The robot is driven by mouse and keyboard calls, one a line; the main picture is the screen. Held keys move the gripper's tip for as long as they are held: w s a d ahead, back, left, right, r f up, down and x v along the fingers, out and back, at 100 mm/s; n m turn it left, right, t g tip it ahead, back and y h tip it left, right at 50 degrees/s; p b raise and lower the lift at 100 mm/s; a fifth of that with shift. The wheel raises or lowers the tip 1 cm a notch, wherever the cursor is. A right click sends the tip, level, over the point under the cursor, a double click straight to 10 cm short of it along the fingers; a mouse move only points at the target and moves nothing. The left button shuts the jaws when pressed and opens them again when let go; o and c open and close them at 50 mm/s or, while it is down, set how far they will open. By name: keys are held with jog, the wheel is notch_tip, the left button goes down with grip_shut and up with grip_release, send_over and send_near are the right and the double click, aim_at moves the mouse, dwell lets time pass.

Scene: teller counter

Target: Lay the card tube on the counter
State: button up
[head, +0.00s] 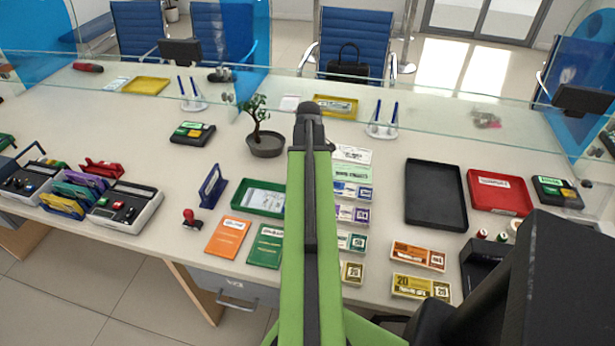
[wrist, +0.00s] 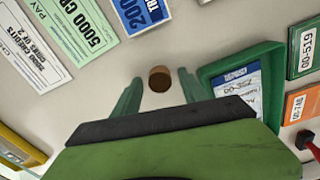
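The card tube (wrist: 160,79) is a small brown cylinder seen nearly end-on in the wrist view. It shows against the bare counter (wrist: 165,40), just beyond and between the fingertips. My gripper (wrist: 159,77) has two green fingers spread apart, with a gap on each side of the tube; neither finger visibly touches it. Whether the tube stands on the counter is hard to tell from this angle. In the head view my green arm reaches out over the counter and hides the tube.
A green tray (head: 259,197) lies left of my arm and close to the right finger in the wrist view. A potted plant (head: 265,143) stands left of the arm's end. Banknote stacks (head: 352,191) and a black tray (head: 435,195) lie right. A glass screen (head: 450,110) crosses behind.

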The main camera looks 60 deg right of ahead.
notch_tip(320, 180, up, 12)
jog(key=p, duration=1.2)
jog(key=shift+r, duration=0.15)
jog(key=w+a, duration=0.9)
jog(key=a, duration=0.4)
jog(key=w+a, duration=1)
jog(key=a, duration=0.3)
jog(key=w+a+m, duration=0.1)
jog(key=w+a, duration=0.1)
jog(key=a, duration=2.3)
jog(key=shift+w, duration=0.4)
